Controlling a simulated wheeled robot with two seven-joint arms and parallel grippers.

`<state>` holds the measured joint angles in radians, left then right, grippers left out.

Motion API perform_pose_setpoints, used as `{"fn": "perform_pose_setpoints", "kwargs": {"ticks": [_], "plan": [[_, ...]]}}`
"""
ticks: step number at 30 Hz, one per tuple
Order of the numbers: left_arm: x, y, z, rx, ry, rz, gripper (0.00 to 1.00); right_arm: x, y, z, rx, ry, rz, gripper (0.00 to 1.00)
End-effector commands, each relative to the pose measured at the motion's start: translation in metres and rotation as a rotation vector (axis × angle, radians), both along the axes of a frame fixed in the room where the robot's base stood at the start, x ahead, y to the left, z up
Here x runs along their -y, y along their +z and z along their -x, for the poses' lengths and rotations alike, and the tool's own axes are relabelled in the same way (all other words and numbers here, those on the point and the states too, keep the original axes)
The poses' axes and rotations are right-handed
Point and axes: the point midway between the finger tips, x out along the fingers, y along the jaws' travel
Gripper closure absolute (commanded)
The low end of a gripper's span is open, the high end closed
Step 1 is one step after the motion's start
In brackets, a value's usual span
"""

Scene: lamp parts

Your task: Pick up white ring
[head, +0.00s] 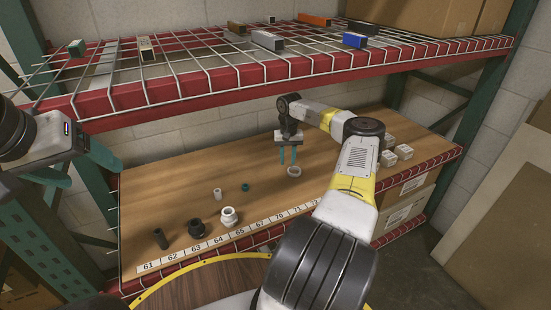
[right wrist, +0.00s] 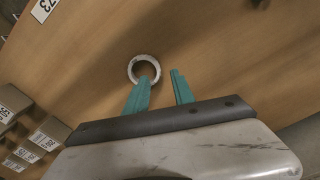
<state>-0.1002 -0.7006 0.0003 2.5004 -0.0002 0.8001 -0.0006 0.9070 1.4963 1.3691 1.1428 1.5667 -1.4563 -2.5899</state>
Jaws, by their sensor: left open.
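The white ring (head: 294,171) lies flat on the wooden shelf board, just below my right gripper's fingertips in the head view. My left gripper (head: 90,168) is open and empty at the left edge.
A black cylinder (head: 160,239), a dark round part (head: 196,228), a white fitting (head: 229,216) and small tubes stand on the shelf's front left. Several small boxes (head: 404,152) stand at the right. A wire shelf (head: 200,78) hangs above.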

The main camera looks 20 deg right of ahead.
Motion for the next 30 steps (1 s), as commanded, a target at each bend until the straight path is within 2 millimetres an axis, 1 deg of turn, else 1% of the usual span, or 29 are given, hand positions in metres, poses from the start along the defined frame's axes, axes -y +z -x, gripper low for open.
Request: {"fn": "perform_pose_setpoints", "kwargs": {"ticks": [3, 6, 9, 12, 17, 18, 20, 22, 23, 30], "plan": [[0.0, 0.0, 0.0, 0.0, 0.001, 0.001, 0.27, 0.001, -0.019, 0.003, -0.002, -0.002, -0.005, 0.7], [0.0, 0.0, 0.0, 0.0, 0.001, 0.001, 0.27, 0.001, -0.034, 0.003, -0.001, -0.002, -0.004, 0.7], [0.0, 0.0, 0.0, 0.0, 0.001, 0.001, 0.27, 0.002, -0.043, 0.003, 0.0, -0.002, -0.002, 0.7], [0.0, 0.0, 0.0, 0.0, 0.001, 0.001, 0.27, 0.003, -0.047, 0.003, 0.0, -0.002, 0.0, 0.7], [0.0, 0.0, 0.0, 0.0, 0.001, 0.001, 0.27, 0.003, -0.047, 0.003, 0.001, -0.002, 0.0, 0.7], [0.0, 0.0, 0.0, 0.0, 0.001, 0.001, 0.27, 0.003, -0.047, 0.003, 0.001, -0.001, 0.0, 0.72], [0.0, 0.0, 0.0, 0.0, 0.001, 0.001, 0.27, 0.003, -0.047, 0.003, 0.001, -0.002, 0.0, 0.83], [0.0, 0.0, 0.0, 0.0, 0.001, 0.001, 0.27, 0.003, -0.047, 0.003, 0.001, -0.001, 0.0, 0.97], [0.0, 0.0, 0.0, 0.0, 0.001, 0.001, 0.27, 0.003, -0.047, 0.003, 0.001, -0.001, 0.0, 1.0], [0.0, 0.0, 0.0, 0.0, 0.001, 0.001, 0.27, 0.003, -0.047, 0.003, 0.001, -0.001, 0.0, 1.0]]}}
